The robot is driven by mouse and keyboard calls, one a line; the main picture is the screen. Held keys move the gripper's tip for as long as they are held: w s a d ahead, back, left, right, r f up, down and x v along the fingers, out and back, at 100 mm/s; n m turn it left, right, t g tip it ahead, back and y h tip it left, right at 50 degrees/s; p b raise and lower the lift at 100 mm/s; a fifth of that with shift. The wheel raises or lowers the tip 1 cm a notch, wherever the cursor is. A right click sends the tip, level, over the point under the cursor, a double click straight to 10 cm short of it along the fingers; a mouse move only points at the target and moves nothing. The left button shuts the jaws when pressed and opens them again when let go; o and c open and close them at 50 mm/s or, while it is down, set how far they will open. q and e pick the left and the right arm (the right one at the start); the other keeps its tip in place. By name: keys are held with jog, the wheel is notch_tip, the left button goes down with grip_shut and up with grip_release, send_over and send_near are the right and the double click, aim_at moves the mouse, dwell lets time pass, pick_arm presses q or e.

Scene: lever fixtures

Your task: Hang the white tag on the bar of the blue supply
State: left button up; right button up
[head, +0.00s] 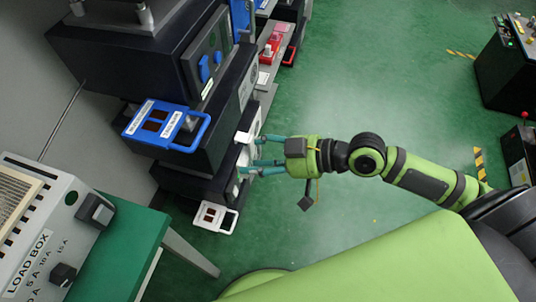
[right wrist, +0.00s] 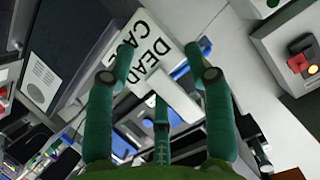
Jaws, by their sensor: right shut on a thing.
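The blue supply (head: 131,127) is the blue-framed unit at left in the head view, with a blue bar (head: 206,129) looping out from its front. My right gripper (head: 250,154) is to the right of and a little below this bar, its fingers pointing left. It is shut on the white tag (head: 243,137), which shows as a small white piece at the fingertips. In the right wrist view the white tag (right wrist: 150,45) reads "DEAD CASE" between the green fingers (right wrist: 160,82). The tag is apart from the blue bar. My left gripper is not in view.
Dark cabinets (head: 130,60) line the left side, with a red device (head: 270,48) farther back. A grey load box (head: 40,235) stands at lower left. The green floor (head: 370,70) is clear.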

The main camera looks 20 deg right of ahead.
jog(key=w+a+f+p, duration=0.1)
jog(key=w+a, duration=0.4)
jog(key=a, duration=0.3)
jog(key=shift+w, duration=0.35)
dwell(0.4)
jog(key=o, duration=1.2)
